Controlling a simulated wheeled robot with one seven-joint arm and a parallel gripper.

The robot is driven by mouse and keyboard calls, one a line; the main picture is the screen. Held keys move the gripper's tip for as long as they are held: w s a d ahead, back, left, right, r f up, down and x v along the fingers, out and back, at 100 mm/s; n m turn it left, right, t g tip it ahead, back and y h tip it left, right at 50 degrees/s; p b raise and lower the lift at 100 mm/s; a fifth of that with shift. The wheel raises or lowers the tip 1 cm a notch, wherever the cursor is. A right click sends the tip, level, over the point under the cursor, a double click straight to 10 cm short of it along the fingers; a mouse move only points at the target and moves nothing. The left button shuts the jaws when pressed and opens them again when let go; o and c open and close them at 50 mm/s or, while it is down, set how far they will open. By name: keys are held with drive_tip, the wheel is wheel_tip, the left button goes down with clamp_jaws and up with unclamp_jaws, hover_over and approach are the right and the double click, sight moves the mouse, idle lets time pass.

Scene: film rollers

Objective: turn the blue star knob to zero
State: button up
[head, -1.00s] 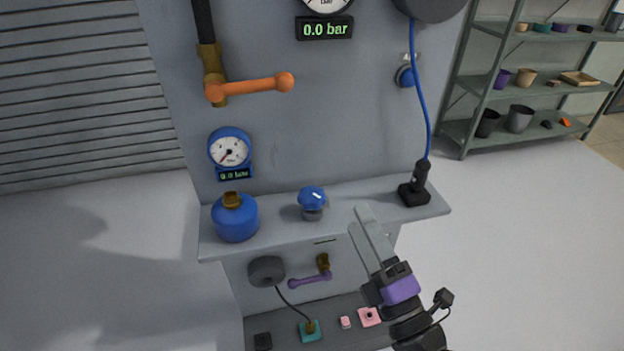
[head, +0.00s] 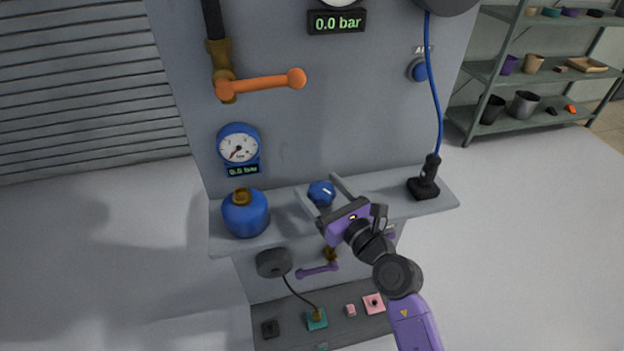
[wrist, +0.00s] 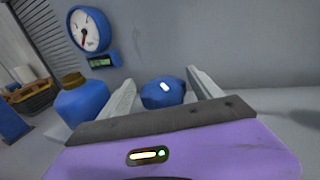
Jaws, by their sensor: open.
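The blue star knob (head: 321,193) stands on the grey shelf of the panel, with a small white mark on its top. It also shows in the wrist view (wrist: 163,92), its white mark toward the upper right. My gripper (head: 320,190) is open, with one finger on the left of the knob and one on the right. Whether either finger touches the knob I cannot tell. The knob's base is hidden behind the gripper body. The blue gauge (head: 239,147) on the panel has a small display reading about 0.0 bar.
A blue bottle (head: 246,214) with a brass cap stands left of the knob. A black plug (head: 423,184) with a blue cable stands at the shelf's right. An orange lever (head: 262,84) juts out above. The grey shelf (head: 385,185) is clear between knob and plug.

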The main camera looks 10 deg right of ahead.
sight(314, 182)
drive_tip(key=shift+x, duration=1.7)
drive_tip(key=shift+s+d, duration=0.25)
drive_tip(key=c, duration=1.3)
drive_tip(key=shift+s+d, duration=0.15)
drive_tip(key=shift+c, duration=0.4)
